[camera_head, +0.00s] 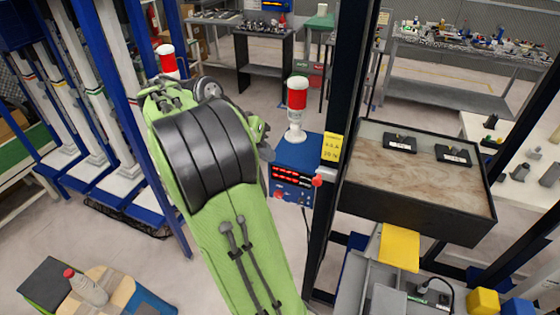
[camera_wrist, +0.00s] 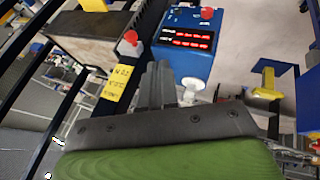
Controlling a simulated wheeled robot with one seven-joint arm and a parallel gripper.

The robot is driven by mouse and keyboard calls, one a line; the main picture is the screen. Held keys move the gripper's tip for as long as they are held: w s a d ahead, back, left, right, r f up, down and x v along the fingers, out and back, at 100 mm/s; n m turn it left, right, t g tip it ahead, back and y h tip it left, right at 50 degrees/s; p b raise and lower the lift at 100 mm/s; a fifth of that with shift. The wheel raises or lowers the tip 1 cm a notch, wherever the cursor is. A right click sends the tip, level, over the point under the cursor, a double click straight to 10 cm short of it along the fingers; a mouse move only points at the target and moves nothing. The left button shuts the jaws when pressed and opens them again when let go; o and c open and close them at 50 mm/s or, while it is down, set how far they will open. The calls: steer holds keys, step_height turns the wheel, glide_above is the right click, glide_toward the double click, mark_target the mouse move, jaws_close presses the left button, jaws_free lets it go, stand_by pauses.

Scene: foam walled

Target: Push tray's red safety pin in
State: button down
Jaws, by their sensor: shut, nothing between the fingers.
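A red knob (camera_head: 318,181), which looks like the safety pin, sits by the tray's left side, below a yellow label. In the wrist view the red knob (camera_wrist: 131,37) has a pale collar and sticks out. My gripper (camera_wrist: 159,70) is shut and empty, its fingertips just below and right of the knob in the picture; contact cannot be told. The fingers are not clear in the head view.
A blue control box (camera_head: 298,158) with red displays and its own red button (camera_wrist: 207,13) stands beside the tray. A red-and-white lamp (camera_head: 297,95) is on top. A dark post (camera_head: 340,80) rises by the tray. Two black parts (camera_head: 400,143) lie in the tray.

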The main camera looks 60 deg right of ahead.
mark_target(318, 180)
steer(key=s+d+f+b, duration=0.3)
steer(key=s+d+f, duration=0.2)
steer(key=s+f, duration=0.2)
steer(key=shift+x, duration=1)
steer(key=shift+w+a+f, duration=0.1)
steer(key=shift+w, duration=0.1)
steer(key=s, duration=0.1)
steer(key=s+b, duration=0.1)
steer(key=s, duration=0.2)
steer(key=shift+s+d+b, duration=0.15)
steer(key=shift+d+b, duration=0.15)
steer(key=shift+b, duration=0.05)
